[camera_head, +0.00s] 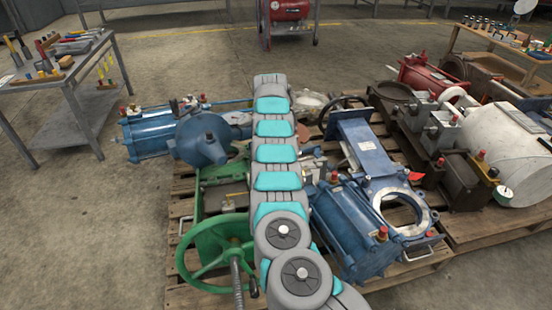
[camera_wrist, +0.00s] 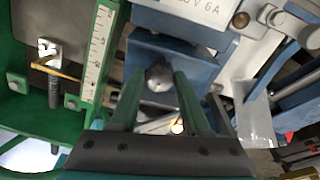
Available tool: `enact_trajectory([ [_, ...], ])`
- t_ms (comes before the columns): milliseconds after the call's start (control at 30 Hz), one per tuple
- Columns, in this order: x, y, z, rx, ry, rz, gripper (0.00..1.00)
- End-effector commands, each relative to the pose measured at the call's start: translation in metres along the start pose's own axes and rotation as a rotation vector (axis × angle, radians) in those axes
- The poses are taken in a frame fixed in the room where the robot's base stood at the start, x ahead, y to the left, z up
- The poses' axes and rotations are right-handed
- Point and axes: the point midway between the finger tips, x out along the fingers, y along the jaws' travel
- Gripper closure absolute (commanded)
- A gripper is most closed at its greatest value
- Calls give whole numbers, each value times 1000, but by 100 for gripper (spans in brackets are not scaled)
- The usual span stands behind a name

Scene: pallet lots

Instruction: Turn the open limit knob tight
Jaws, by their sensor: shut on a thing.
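In the wrist view, a small grey rounded knob (camera_wrist: 159,79) sits on a blue housing (camera_wrist: 190,60). No label for it is readable, so I cannot tell whether it is the open limit knob. My gripper (camera_wrist: 160,77) has its two green fingers on either side of the knob, shut on it. The fingers hide part of its sides. In the head view my grey and teal arm reaches over the pallet and hides the gripper and the knob.
Left of the knob is a white scale (camera_wrist: 97,55) on a green frame, with a yellow pointer (camera_wrist: 55,71). A green handwheel (camera_head: 185,262), blue valve parts (camera_head: 365,150) and a white cylinder (camera_head: 503,150) crowd the wooden pallets. A tool table (camera_head: 75,70) stands left; the floor between is clear.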

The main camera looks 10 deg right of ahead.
Motion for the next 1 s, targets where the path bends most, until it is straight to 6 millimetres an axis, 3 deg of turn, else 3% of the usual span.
enact_trajectory([
  [167, -1, 0, 0, -1, -2, -1, 100],
  [200, -1, 0, 0, -1, -2, -1, 49],
  [400, 0, 0, 0, -1, -1, -1, 26],
  [767, -4, -1, 0, -1, -1, -1, 24],
  [1000, -32, -2, 0, -1, -6, -3, 24],
])
